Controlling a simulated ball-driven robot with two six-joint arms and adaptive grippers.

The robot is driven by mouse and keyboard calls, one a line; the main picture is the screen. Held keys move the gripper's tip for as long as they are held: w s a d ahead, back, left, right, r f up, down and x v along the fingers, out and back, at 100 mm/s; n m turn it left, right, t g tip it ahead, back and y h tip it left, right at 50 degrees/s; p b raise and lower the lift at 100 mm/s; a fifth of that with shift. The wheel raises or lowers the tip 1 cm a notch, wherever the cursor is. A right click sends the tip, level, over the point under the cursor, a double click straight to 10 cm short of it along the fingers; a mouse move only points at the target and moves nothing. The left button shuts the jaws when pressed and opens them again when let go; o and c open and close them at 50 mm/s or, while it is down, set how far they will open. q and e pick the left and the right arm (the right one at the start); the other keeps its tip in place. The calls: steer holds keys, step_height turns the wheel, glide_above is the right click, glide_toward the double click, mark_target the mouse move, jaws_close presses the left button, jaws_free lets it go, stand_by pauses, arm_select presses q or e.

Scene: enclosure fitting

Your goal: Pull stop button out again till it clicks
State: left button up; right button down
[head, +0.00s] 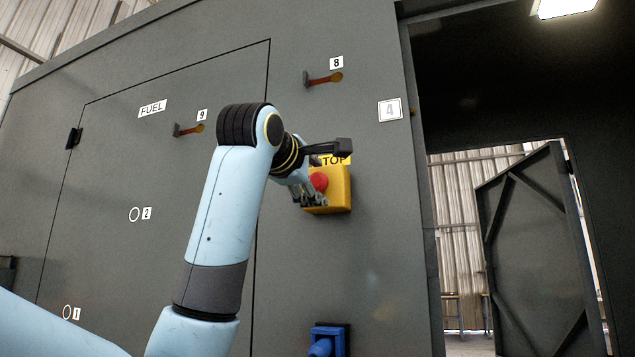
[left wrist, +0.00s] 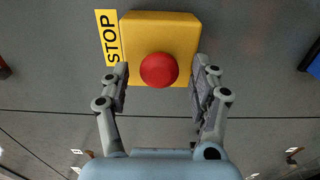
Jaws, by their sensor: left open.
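The red stop button (head: 319,181) sits on a yellow box (head: 341,190) on the grey enclosure wall, under a yellow STOP label (head: 337,160). My left gripper (head: 311,194) is at the box, its arm coming in from the left. In the left wrist view, the red button (left wrist: 159,70) is round and stands in front of the yellow box (left wrist: 160,22). My left gripper (left wrist: 160,85) is open there, one finger on each side of the button with a gap to both. I cannot tell whether the button is pressed in. My right gripper is not in view.
A blue socket (head: 327,341) is on the wall below the box. Latches with orange ends (head: 324,79) stick out at the upper wall. A FUEL panel (head: 110,190) lies left. An open doorway with a dark door (head: 535,250) is at right.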

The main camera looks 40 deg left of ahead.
arm_select(q)
steer(key=shift+x, duration=0.9)
jaws_close()
